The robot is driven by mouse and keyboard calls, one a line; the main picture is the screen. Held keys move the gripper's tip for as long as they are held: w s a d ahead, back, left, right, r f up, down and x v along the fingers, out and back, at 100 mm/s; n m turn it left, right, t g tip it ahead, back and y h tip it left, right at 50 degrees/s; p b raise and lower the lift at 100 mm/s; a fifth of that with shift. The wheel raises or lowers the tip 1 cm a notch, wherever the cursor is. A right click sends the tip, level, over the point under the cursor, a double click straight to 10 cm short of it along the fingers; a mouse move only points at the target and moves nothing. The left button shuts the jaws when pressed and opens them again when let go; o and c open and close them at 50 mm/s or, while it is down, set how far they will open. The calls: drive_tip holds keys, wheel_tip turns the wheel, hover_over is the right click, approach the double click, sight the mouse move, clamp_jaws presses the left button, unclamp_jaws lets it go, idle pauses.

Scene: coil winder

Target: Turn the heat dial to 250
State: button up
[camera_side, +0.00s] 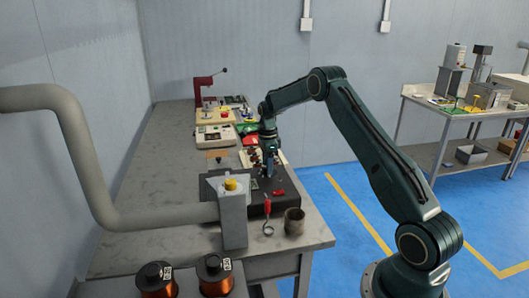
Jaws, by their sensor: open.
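My gripper (270,174) points down over the dark flat unit (282,180) on the bench. It is open, and no object shows between its fingers. The view is too small to tell whether it touches anything below. I cannot make out the heat dial or its markings; it may be hidden by my gripper or by the grey post.
The bench's left side is clear.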

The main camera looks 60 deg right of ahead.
drive_tip(key=shift+f, duration=0.25)
drive_tip(key=c, duration=1)
drive_tip(key=shift+o, duration=0.2)
